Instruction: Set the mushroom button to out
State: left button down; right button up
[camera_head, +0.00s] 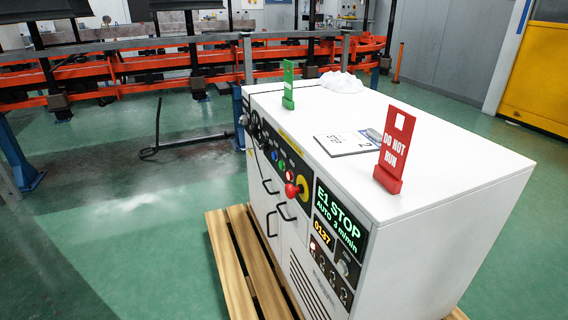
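The red mushroom button (291,190) sits on the front panel of a white control cabinet (450,195), in front of a round yellow backing plate (303,186). I cannot tell from this view whether the button is pressed in or out. The display (337,215) to its right is lit with green text reading "E1 STOP" and "AUTO 3 m/min". A smaller display (322,232) below it shows "0137" in amber. Neither of my grippers shows in the head view.
A red "DO NOT RUN" tag (394,160), a green tag (288,85), a printed card (347,143) and a white cloth (341,82) are on the cabinet top. Handles (286,211) stick out below the panel. A wooden pallet (245,250) lies underneath. Green floor in front is clear.

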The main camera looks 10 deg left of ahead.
aim_at(290, 191)
jog(key=j+z, duration=1.25)
